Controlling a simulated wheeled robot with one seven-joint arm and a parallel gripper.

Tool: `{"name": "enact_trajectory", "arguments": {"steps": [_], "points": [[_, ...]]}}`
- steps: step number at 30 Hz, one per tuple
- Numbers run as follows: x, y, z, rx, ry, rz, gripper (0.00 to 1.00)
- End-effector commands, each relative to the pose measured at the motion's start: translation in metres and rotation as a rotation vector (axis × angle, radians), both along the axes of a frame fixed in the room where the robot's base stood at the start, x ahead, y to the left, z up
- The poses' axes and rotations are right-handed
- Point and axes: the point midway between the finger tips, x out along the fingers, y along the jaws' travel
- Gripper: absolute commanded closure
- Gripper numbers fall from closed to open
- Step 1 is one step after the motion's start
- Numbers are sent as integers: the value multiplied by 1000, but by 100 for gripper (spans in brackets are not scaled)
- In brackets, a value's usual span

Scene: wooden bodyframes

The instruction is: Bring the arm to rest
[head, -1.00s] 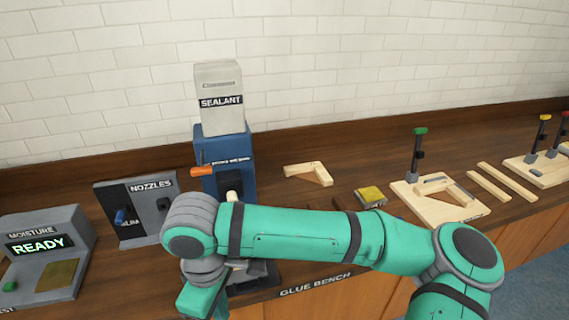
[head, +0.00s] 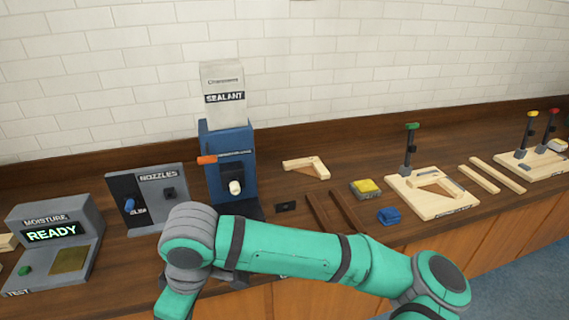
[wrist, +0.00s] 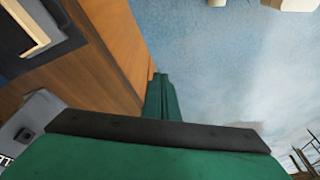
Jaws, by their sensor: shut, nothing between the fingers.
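My arm is bent across the front of the head view, over the glue bench (head: 75,167). Its wrist end hangs down at the lower left, and the gripper itself is mostly out of the bottom of that view. In the wrist view my gripper (wrist: 161,92) shows as narrow green fingers close together, with nothing between them. The fingers are over the blue floor (wrist: 225,70), just off the wooden front (wrist: 115,45) of the bench.
On the bench stand the moisture tester (head: 80,258) reading READY, the nozzle station (head: 160,185) and the sealant dispenser (head: 228,150). Farther right are a yellow-topped block (head: 366,187), a blue piece (head: 388,216) and a clamp board (head: 440,205) with a wooden frame.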

Motion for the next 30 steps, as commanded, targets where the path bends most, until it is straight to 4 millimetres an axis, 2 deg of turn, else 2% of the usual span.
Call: {"name": "enact_trajectory", "arguments": {"steps": [8,12,18,24,30], "points": [[-4,71,18,319,-2,11,100],[-3,108,39,527,-4,-5,100],[3,145,74,807,-10,-57,100],[18,159,105,1062,-19,-152,100],[40,155,125,1285,-39,-283,100]]}}
